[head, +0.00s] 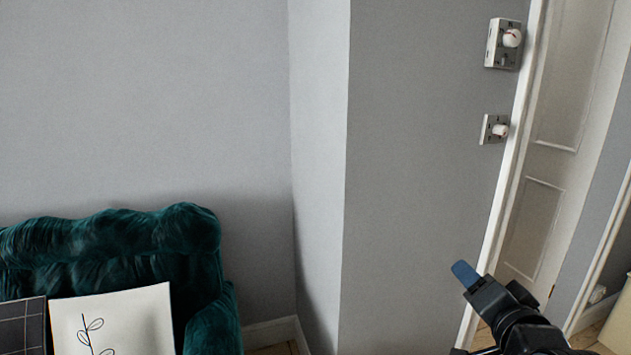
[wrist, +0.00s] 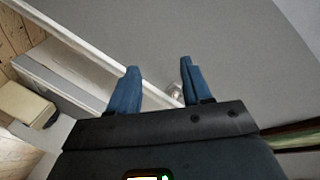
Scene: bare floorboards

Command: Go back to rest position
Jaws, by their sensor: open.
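My gripper (wrist: 160,85) is open and empty in the wrist view, with its two blue fingers apart and nothing between them but the grey wall and white trim behind. In the head view my gripper (head: 465,273) is at the lower right, its blue fingertip pointing up and left in front of the wall near the door frame. My dark arm runs down from it to the bottom edge.
A green tufted sofa (head: 110,240) with a white leaf-print cushion (head: 112,322) and a dark checked cushion (head: 22,325) is at the lower left. Two wall switches, an upper one (head: 503,44) and a lower one (head: 494,129), are beside the white door (head: 560,130).

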